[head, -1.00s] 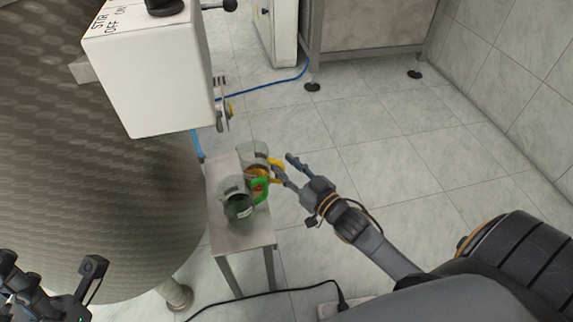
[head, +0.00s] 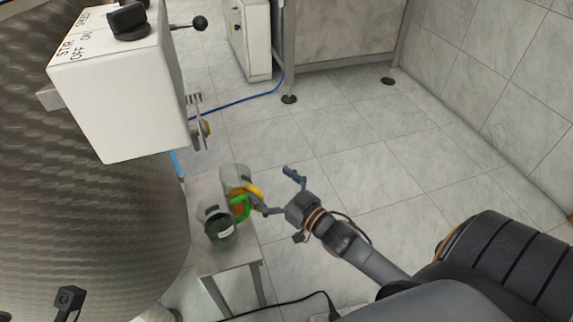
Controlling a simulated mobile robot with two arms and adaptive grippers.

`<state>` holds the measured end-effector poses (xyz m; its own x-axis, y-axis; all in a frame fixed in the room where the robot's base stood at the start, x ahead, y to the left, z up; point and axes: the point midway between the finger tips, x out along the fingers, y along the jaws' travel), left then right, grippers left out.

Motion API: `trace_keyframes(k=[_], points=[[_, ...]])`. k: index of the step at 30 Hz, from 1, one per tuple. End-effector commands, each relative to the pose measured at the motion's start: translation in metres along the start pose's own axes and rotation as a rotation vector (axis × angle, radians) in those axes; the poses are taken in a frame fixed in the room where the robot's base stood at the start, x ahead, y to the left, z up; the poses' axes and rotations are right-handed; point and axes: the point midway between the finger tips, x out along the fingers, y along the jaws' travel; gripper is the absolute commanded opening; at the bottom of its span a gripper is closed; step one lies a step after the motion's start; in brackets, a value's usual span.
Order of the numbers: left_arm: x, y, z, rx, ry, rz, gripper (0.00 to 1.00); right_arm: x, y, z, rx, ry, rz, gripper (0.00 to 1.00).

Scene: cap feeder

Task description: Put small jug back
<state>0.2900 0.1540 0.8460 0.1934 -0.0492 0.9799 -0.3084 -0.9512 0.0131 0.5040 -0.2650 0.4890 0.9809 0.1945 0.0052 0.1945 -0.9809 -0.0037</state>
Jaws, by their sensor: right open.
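Two jugs stand close together on a small metal stand. The nearer jug (head: 217,228) is clear with a green handle and dark green contents. The other jug (head: 235,178) is behind it, clear with a yellow handle and amber contents. I cannot tell which one is the small jug. My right gripper (head: 280,191) is open, to the right of the jugs. Its lower finger is close to the handles, and I cannot tell whether it touches them. Part of my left gripper (head: 69,301) shows at the bottom left; its jaws are not clear.
The small stand (head: 230,258) sits beside a large dimpled metal vessel (head: 110,215). A white control box (head: 125,105) with a knob overhangs near the stand. A black cable (head: 285,303) lies on the floor below. The tiled floor (head: 400,170) to the right is clear.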

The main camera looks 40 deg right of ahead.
Motion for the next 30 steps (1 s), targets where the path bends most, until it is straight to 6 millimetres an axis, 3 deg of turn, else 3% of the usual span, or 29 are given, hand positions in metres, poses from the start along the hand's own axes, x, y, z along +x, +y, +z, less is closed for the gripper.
trace_keyframes(k=[9, 15, 21, 30], points=[[-0.001, 0.001, 0.001, -0.001, -0.004, 0.001, 0.4, -0.064, 0.0, 0.001, 0.0, -0.005, 0.001, 1.0], [-0.001, 0.001, 0.001, -0.002, -0.005, 0.002, 0.4, -0.095, 0.0, 0.001, 0.001, -0.004, 0.001, 1.0], [-0.001, 0.001, 0.001, -0.002, -0.005, 0.002, 0.4, -0.107, 0.0, 0.0, 0.0, 0.0, 0.001, 1.0], [-0.001, 0.001, 0.001, -0.002, -0.005, 0.002, 0.4, -0.108, 0.0, 0.0, -0.001, 0.0, 0.001, 1.0]])
